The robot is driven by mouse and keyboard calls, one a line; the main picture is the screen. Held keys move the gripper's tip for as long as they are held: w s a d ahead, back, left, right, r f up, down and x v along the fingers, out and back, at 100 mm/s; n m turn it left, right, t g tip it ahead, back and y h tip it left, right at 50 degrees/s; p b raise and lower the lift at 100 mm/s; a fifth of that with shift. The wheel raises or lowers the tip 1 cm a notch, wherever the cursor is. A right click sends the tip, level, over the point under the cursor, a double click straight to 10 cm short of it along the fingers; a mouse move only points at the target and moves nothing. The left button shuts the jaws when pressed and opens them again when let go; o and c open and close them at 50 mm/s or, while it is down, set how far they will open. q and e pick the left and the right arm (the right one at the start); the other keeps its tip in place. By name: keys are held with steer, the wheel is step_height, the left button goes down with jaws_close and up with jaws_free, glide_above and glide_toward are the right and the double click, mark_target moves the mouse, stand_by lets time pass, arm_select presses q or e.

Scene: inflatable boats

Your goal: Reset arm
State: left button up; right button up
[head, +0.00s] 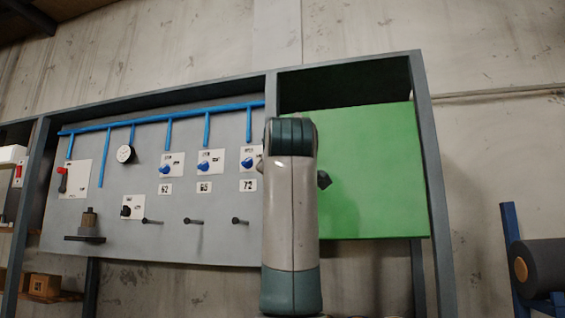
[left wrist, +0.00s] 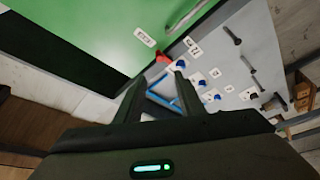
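One of my arms rises upright through the middle of the head view, in front of the panel stand; I cannot tell which arm it is. No gripper fingers can be made out in the head view. In the left wrist view my left gripper (left wrist: 158,86) has its two dark fingers apart, with nothing held between them. Past the fingers I see the panel's blue pipes and a red part (left wrist: 163,55). My right gripper is not in view.
A grey panel (head: 215,250) carries blue pipes (head: 168,116), blue knobs, a red-handled switch (head: 63,180) and black pegs (head: 193,220). A green board (head: 375,170) is to its right. A blue stand (head: 514,250) with a dark roll (head: 543,268) is at far right; boxes (head: 45,284) are lower left.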

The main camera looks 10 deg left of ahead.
arm_select(q)
steer(key=shift+s+f, duration=0.1)
steer(key=shift+s, duration=0.25)
steer(key=shift+f, duration=0.1)
stand_by(0.3)
